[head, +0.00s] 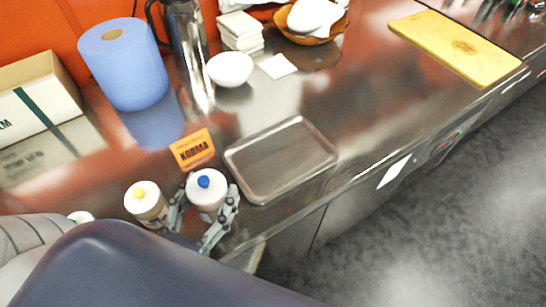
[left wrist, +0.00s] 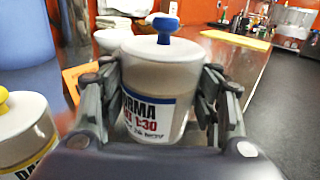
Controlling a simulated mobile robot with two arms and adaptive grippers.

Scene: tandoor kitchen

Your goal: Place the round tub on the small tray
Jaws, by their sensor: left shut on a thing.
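The round tub (head: 206,196) has a white lid with a blue knob and a printed label. My left gripper (head: 207,215) is shut on its sides, and the tub looks upright. In the left wrist view the tub (left wrist: 150,90) stands between the two fingers of the gripper (left wrist: 160,105). Whether its base touches the counter cannot be told. The small tray (head: 259,198) is a bare metal tray with a raised rim, lying empty on the counter just right of the tub. My right gripper is not in view.
A similar tub with a yellow knob (head: 146,205) stands close on the left. An orange KORMA card (head: 193,149) is behind the tub. A blue paper roll (head: 125,70), a white bowl (head: 230,69) and a yellow board (head: 455,45) are farther back. The counter's front edge runs near the tray.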

